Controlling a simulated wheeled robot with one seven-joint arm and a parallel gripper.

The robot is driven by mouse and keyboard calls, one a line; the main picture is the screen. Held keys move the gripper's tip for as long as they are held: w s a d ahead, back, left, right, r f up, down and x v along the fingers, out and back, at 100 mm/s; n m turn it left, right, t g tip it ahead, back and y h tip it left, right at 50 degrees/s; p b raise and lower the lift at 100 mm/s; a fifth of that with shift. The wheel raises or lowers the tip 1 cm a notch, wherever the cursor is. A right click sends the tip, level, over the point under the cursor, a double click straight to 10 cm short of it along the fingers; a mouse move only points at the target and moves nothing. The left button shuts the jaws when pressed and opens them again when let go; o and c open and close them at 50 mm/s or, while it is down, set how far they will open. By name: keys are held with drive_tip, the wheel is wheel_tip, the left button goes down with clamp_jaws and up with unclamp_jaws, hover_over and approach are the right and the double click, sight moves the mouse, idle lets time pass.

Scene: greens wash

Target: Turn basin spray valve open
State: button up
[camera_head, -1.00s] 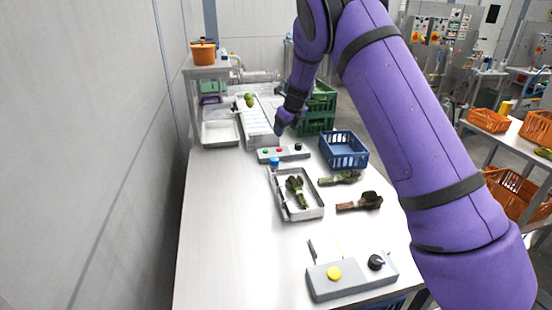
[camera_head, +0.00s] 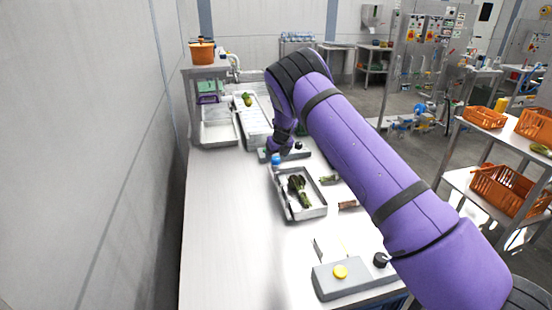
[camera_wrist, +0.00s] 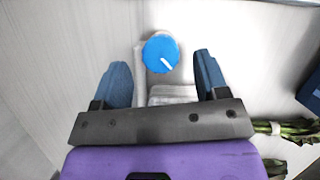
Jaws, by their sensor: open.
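The valve knob (camera_head: 276,160) is a round blue knob with a white pointer line, at the far left corner of the grey basin (camera_head: 281,200). In the wrist view the blue knob (camera_wrist: 160,54) shows its top, with the pointer slanting toward the lower right. My gripper (camera_wrist: 161,64) is open, with one blue finger left and one right of the knob, and nothing is held. Whether the fingers are down around the knob or above it, I cannot tell. In the head view my wrist hangs over the knob and hides the fingertips.
Leafy greens (camera_head: 299,190) lie in the basin, and more bunches lie to its right. A white tray (camera_head: 219,128) is at the far left. The left table surface is clear.

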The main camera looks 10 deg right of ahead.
drive_tip(key=shift+x, duration=1.2)
drive_tip(key=shift+c, duration=0.4)
drive_tip(key=c, duration=0.8)
drive_tip(key=shift+c, duration=0.2)
